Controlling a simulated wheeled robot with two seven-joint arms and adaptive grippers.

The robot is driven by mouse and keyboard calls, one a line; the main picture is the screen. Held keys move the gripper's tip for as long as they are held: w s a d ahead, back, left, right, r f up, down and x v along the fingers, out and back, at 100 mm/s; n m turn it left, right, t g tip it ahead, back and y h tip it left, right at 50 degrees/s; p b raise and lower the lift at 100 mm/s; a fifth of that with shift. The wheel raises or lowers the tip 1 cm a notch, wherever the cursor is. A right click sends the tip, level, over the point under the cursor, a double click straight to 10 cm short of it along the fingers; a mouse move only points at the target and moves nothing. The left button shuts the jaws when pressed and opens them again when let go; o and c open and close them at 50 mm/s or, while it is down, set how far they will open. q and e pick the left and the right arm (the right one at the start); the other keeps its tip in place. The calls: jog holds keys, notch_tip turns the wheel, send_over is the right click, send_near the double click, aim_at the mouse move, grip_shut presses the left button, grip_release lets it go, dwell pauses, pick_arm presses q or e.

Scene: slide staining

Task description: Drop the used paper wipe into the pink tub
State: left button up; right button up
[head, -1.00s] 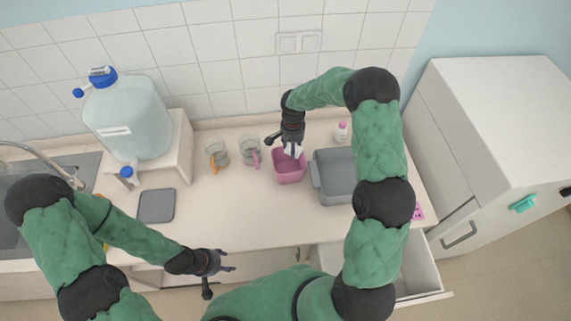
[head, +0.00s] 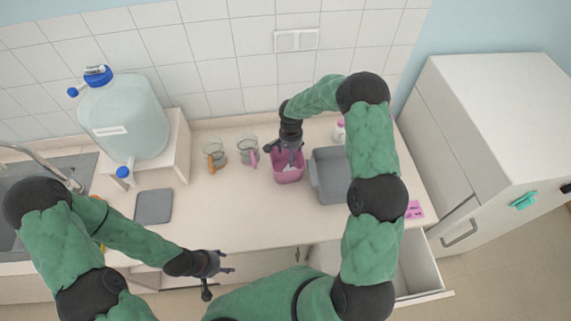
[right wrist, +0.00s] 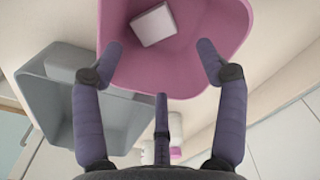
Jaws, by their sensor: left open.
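The pink tub (head: 287,175) stands on the counter, left of the grey bin; it also shows in the right wrist view (right wrist: 190,70). The white paper wipe (right wrist: 153,24) lies inside the pink tub, apart from my fingers. My right gripper (head: 291,160) is over the tub. In the right wrist view its fingers (right wrist: 160,48) are spread wide with nothing between them. My left gripper (head: 226,262) is open and empty in front of the counter's front edge.
A grey bin (head: 331,187) stands right of the tub, with a pink-capped bottle (head: 339,131) behind it. Two mugs, one orange-handled (head: 214,154) and one pink-handled (head: 248,151), stand to the left. An open drawer (head: 420,270) is below the counter.

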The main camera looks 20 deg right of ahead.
jog(key=shift+r, duration=0.15)
notch_tip(320, 180, up, 12)
dwell(0.6)
jog(key=shift+f, duration=0.2)
